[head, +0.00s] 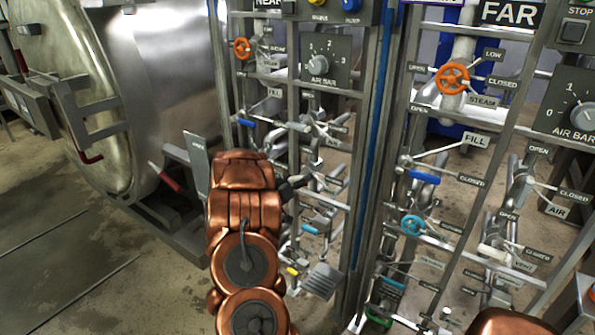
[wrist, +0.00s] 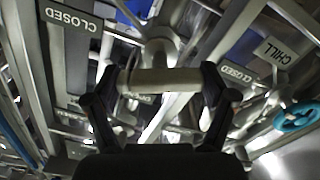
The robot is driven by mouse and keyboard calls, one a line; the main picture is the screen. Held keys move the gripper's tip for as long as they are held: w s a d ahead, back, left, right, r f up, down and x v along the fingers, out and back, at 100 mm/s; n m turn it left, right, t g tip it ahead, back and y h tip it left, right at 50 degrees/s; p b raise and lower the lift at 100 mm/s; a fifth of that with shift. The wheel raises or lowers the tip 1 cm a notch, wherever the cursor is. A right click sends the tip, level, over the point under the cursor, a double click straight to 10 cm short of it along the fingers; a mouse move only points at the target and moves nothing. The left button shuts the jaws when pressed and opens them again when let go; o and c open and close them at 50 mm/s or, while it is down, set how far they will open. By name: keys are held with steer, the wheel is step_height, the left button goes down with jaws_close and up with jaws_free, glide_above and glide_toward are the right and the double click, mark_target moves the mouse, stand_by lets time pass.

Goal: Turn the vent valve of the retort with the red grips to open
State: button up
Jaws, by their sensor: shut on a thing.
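The retort (head: 165,75) on the left has a red grip (head: 163,176) on its door gear, with another red grip lower left. My copper arm reaches to the NEAR panel beside it, and my gripper (head: 293,186) is among its pipes there, partly hidden by the arm. In the wrist view my gripper (wrist: 160,85) is shut on a pale valve handle (wrist: 158,79), one dark finger at each end. The handle lies crosswise in the picture, in front of a round grey hub. CLOSED labels stand to both sides; no VENT label is readable by it.
A cyan wheel (wrist: 297,118) by a CHILL label is at the right of the wrist view. The NEAR panel also has an orange wheel (head: 242,48) and a blue lever (head: 246,122). The FAR panel (head: 508,13) stands right, beyond a post. Pipes crowd the gripper.

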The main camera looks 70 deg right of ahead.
steer(key=shift+n+p, duration=0.4)
steer(key=shift+p, duration=0.3)
steer(key=o, duration=1)
steer(key=shift+w+a, duration=0.1)
steer(key=v, duration=1.1)
steer(key=shift+a, duration=0.4)
steer(key=shift+w, duration=0.1)
